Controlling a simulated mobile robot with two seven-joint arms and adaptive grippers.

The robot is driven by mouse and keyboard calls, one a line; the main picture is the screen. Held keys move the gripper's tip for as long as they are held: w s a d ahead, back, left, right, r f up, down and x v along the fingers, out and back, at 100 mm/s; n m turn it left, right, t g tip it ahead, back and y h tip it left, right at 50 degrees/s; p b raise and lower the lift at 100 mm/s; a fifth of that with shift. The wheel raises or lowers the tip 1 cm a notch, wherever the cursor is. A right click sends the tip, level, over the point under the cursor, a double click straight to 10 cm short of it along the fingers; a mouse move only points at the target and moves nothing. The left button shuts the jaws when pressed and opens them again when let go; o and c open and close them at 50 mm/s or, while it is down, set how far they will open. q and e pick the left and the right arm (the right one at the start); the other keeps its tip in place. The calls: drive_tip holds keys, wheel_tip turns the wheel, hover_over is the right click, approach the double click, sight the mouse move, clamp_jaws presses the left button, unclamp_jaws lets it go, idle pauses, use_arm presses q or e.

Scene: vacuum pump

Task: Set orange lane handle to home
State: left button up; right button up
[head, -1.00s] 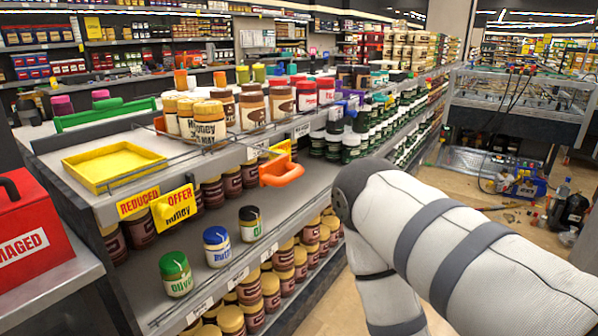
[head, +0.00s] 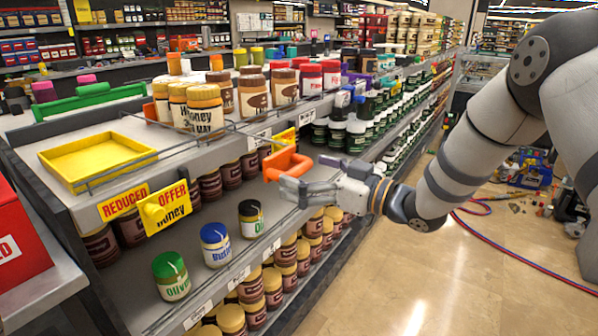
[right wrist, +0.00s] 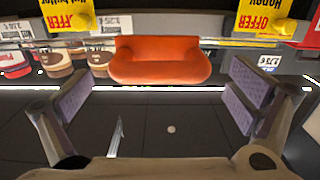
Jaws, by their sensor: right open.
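The orange lane handle (head: 287,163) sticks out from the front edge of the upper shelf, right of the yellow offer sign. My right gripper (head: 302,178) is at it in the head view, its fingers overlapping the handle's lower edge. In the right wrist view the orange handle (right wrist: 160,60) lies ahead, centred between the two spread fingers with their purple pads. The right gripper (right wrist: 170,98) is open and nothing is between its pads. I cannot tell whether a finger touches the handle. My left gripper is not in view.
A yellow tray (head: 95,160) and honey jars (head: 205,108) stand on the upper shelf. Olive (head: 170,275), blue-lidded (head: 215,244) and black-lidded jars (head: 251,218) stand on the shelf below. A red box (head: 12,240) is at the left edge. Open floor (head: 430,270) lies at right.

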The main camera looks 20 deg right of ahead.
sight(263, 161)
drive_tip(key=shift+x, duration=0.85)
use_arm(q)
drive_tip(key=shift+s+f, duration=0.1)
use_arm(e)
drive_tip(key=shift+c, duration=0.2)
drive_tip(key=c, duration=1.5)
drive_tip(key=b+x, duration=0.3)
drive_tip(key=x, duration=1)
drive_tip(key=shift+w+a+f, duration=0.1)
drive_tip(key=shift+w+a, duration=0.1)
drive_tip(key=shift+c, duration=0.2)
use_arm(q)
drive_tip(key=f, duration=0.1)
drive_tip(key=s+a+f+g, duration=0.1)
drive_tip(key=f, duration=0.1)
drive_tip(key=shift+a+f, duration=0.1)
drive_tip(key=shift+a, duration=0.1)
use_arm(e)
drive_tip(key=shift+r, duration=0.2)
